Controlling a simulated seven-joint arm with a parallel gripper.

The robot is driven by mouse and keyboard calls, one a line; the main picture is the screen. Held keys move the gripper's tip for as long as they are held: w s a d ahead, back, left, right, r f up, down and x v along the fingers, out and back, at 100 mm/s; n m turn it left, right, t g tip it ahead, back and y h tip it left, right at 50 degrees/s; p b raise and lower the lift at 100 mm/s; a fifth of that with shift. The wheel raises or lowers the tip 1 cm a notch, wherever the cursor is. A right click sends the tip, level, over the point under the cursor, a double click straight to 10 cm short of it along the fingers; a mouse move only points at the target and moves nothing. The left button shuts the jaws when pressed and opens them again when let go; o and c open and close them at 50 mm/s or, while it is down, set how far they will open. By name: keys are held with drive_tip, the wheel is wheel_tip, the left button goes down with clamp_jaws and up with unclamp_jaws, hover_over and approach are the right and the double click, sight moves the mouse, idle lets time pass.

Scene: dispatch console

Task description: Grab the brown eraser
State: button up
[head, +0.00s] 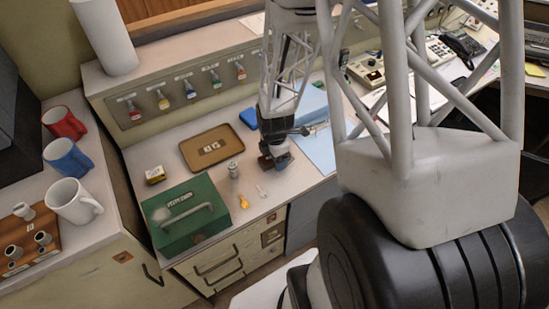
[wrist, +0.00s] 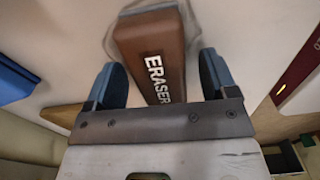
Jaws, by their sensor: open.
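The brown eraser (wrist: 150,50) lies on the counter, with a pale end and white "ERASER" lettering on its side. My gripper (wrist: 160,70) is open, with one blue-grey finger on each side of the eraser. A gap shows at the right finger; the left finger is very close, and I cannot tell whether it touches. In the head view my gripper (head: 277,158) is low at the counter, right of the tray. The eraser is mostly hidden there by the gripper.
A green box with a handle (head: 185,215), a small metal cylinder (head: 233,169) and a brown tray (head: 195,158) stand to the left. A blue object (head: 248,118) lies behind. A light blue sheet (head: 318,150) lies to the right. The counter's front edge is close.

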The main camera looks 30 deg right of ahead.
drive_tip(key=shift+c, duration=0.4)
drive_tip(key=c, duration=0.9)
drive_tip(key=shift+r, duration=0.2)
drive_tip(key=shift+c, duration=0.2)
drive_tip(key=shift+r, duration=0.85)
drive_tip(key=shift+s+a+r, duration=0.1)
drive_tip(key=shift+s+r, duration=0.25)
drive_tip(key=shift+r, duration=0.45)
drive_tip(key=s+a, duration=0.2)
drive_tip(key=s, duration=0.5)
drive_tip(key=s+a+r, duration=0.1)
drive_tip(key=s+a, duration=0.1)
drive_tip(key=s, duration=0.5)
drive_tip(key=shift+s+a+r, duration=0.15)
drive_tip(key=shift+s+a, duration=0.15)
